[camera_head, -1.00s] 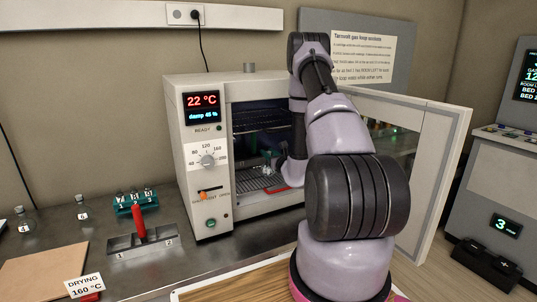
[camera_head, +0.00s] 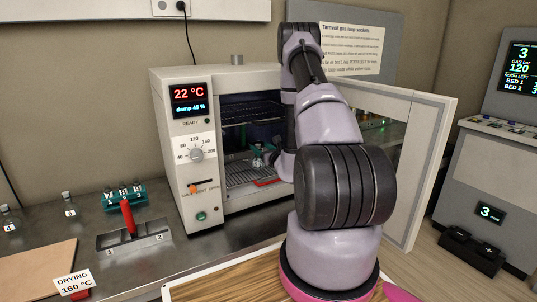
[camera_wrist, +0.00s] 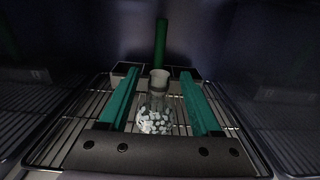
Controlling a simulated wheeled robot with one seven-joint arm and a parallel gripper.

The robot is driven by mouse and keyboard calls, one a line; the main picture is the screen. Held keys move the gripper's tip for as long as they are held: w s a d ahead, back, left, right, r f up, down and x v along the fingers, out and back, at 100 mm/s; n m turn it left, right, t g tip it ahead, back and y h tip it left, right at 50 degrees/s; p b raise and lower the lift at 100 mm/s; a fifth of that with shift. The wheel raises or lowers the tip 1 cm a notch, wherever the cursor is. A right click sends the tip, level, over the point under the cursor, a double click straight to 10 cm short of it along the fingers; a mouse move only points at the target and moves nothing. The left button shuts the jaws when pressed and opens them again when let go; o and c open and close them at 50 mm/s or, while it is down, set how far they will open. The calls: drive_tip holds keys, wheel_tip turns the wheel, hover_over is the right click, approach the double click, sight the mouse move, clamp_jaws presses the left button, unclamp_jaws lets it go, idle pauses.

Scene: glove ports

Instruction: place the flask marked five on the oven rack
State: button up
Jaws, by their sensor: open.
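A clear flask (camera_wrist: 154,118) with white pellets in it stands upright on the wire oven rack (camera_wrist: 90,122) in the wrist view. Its number does not show from here. My gripper (camera_wrist: 159,76) has its two green fingers spread, one on each side of the flask, with a gap on both sides. In the head view my arm reaches through the open front of the oven (camera_head: 186,150), and my gripper (camera_head: 262,155) is small and partly hidden inside. The rack (camera_head: 240,174) also shows there, low in the oven.
The oven door (camera_head: 428,170) stands open at the right of my arm. Two small bottles (camera_head: 69,206) (camera_head: 9,219), a teal holder (camera_head: 124,196) and a red-handled lever (camera_head: 128,217) are on the bench at left. A green upright bar (camera_wrist: 161,45) rises behind the flask.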

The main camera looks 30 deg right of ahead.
drive_tip(key=s, duration=0.9)
drive_tip(key=shift+d, duration=0.15)
drive_tip(key=shift+s, duration=0.15)
